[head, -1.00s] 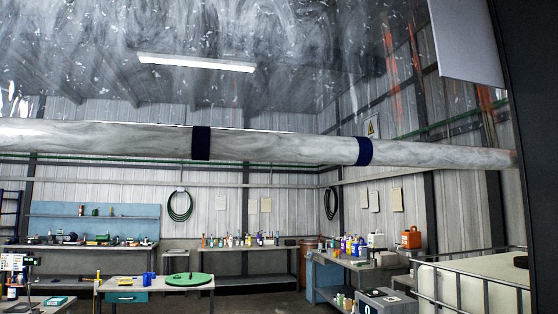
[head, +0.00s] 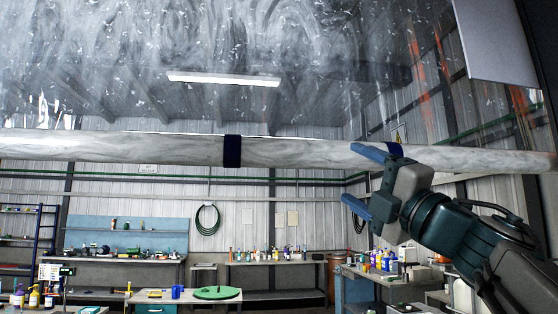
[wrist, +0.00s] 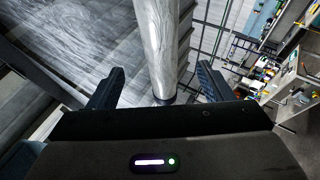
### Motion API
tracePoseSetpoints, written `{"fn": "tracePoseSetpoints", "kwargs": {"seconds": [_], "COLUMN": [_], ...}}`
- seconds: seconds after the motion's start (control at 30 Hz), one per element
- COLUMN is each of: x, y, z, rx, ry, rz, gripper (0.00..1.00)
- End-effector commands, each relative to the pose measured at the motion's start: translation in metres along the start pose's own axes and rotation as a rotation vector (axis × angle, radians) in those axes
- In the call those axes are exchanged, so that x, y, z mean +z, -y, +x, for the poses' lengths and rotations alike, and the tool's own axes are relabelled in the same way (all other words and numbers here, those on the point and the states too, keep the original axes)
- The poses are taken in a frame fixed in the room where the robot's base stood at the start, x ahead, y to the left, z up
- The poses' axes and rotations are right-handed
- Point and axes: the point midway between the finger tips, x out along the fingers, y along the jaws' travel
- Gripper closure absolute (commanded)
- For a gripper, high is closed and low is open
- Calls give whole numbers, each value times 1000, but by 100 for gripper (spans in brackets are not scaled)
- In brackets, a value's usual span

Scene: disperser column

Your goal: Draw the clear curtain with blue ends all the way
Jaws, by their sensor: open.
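The clear, smeared curtain (head: 130,50) fills the top of the head view. Along its bottom runs a grey marbled bar (head: 150,148) with dark blue bands, one near the middle (head: 232,151) and one at the right (head: 394,150). My gripper (head: 350,173) is open and empty near the right band. Its upper finger overlaps the bar, its lower finger shows below it, and the hand partly hides the right band. In the wrist view the bar (wrist: 160,45) shows between the spread fingers of my gripper (wrist: 160,68), with a dark band low down. I cannot tell whether they touch.
A pale panel (head: 500,40) hangs at the upper right, beside a dark post. Behind and below are workbenches with bottles (head: 270,255), a table with a green disc (head: 217,292), and a blue shelf rack (head: 38,235) at the left. The space under the bar's left part is clear.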

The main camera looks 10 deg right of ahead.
Motion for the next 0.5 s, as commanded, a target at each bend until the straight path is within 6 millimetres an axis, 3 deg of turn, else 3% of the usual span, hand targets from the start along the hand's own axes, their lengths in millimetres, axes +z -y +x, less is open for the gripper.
{"fn": "tracePoseSetpoints", "kwargs": {"seconds": [0.3,0.5], "x": [2,1], "y": [-3,-2], "z": [72,102], "rx": [-1,0], "ry": [0,1], "rz": [5,5], "gripper": [27,27]}}
